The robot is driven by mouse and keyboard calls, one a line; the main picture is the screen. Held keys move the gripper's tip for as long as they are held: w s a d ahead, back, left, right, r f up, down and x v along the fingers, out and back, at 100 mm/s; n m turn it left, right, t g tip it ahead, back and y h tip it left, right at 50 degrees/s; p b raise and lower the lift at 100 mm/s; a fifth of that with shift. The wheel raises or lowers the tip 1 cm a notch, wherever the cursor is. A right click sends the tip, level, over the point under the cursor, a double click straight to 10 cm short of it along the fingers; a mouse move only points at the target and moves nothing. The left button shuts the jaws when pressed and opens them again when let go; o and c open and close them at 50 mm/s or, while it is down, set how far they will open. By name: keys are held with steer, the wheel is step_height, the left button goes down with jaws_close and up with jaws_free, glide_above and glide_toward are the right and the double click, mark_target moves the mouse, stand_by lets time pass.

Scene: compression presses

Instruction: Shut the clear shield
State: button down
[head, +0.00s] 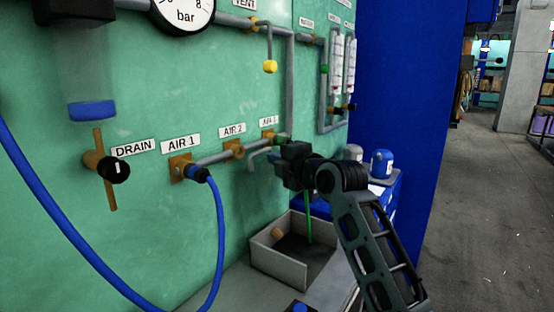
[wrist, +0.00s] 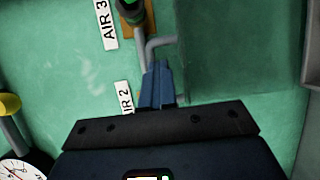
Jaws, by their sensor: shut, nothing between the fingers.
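I cannot pick out the clear shield for certain. A faint, darker rectangular area (wrist: 245,55) shows on the green wall at the right of the wrist view; I cannot tell whether it is the shield or shading. My gripper (wrist: 159,68) is shut and empty, its blue fingers together. It also shows as a dark shape by the green panel in the head view (head: 283,158). The fingertips are close to a bent grey pipe (wrist: 146,50) below the AIR 3 fitting (wrist: 130,12); I cannot tell whether they touch.
The green panel (head: 225,95) carries the AIR 1 fitting (head: 190,170) with a blue hose (head: 215,235), the drain valve (head: 112,170) and a gauge (head: 182,12). A grey open box (head: 278,268) lies below my arm. Open floor (head: 480,200) is at right.

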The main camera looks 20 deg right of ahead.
steer(key=c, duration=1.4)
jaws_free()
steer(key=shift+c, duration=0.2)
steer(key=shift+s, duration=0.15)
steer(key=r+p+v, duration=0.2)
steer(key=v, duration=0.6)
steer(key=shift+s, duration=0.15)
steer(key=shift+b, duration=0.3)
steer(key=b+v, duration=0.1)
steer(key=v, duration=0.6)
steer(key=shift+s+d, duration=0.2)
steer(key=shift+s, duration=0.2)
steer(key=shift+r, duration=0.1)
